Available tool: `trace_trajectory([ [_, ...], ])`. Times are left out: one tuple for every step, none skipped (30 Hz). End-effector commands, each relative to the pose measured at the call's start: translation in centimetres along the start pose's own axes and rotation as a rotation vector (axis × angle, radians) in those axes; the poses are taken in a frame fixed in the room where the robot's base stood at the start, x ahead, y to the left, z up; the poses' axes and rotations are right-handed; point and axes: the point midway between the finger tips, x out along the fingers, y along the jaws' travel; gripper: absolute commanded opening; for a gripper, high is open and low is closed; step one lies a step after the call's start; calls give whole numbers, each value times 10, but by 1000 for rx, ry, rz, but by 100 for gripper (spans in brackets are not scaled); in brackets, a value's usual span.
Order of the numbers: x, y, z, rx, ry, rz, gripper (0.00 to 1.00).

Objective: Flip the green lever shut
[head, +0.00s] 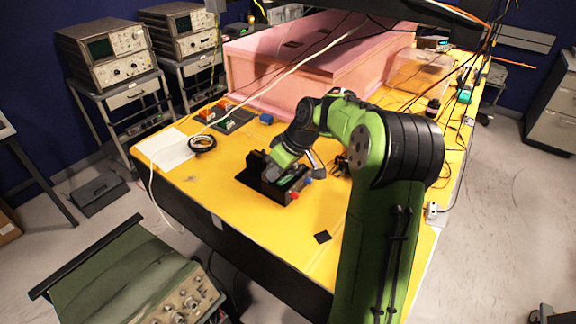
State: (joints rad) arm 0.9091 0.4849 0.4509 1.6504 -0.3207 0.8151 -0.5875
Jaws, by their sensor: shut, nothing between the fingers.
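A black device (255,180) with an upright plate and red and blue knobs stands near the front edge of the yellow table (200,195). My gripper (274,174) is down at this device, shut and empty, at the end of my green arm. The fingertips are small and partly lost against the black parts. Some green shows beside the gripper on the device, but I cannot clearly make out the green lever, its angle, or whether my gripper touches it.
A pink foam enclosure (300,62) fills the back of the table. A panel with orange and green parts (226,116), a black cable coil (202,143) and a white sheet (165,150) lie to the left. Cables hang overhead.

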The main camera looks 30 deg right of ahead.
Motion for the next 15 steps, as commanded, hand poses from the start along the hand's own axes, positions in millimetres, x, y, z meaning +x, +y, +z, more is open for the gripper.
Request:
trace_trajectory([
  [-5,26,0,19,44,-27,0],
  [-6,41,1,21,76,-39,0],
  [-6,59,3,26,118,-52,0],
  [-7,72,6,30,151,-61,0],
  [-8,85,9,33,182,-64,0],
  [-10,100,13,39,221,-68,0],
  [-11,109,16,43,247,-68,0],
  [-12,117,19,45,270,-68,0],
  [-13,126,23,50,295,-67,0],
  [-14,132,26,52,310,-65,0],
  [-14,136,27,52,321,-63,0],
  [-14,139,29,53,332,-63,0],
  [-14,140,30,53,336,-62,0],
  [-14,141,30,53,338,-61,0],
  [-14,141,30,53,339,-61,0],
])
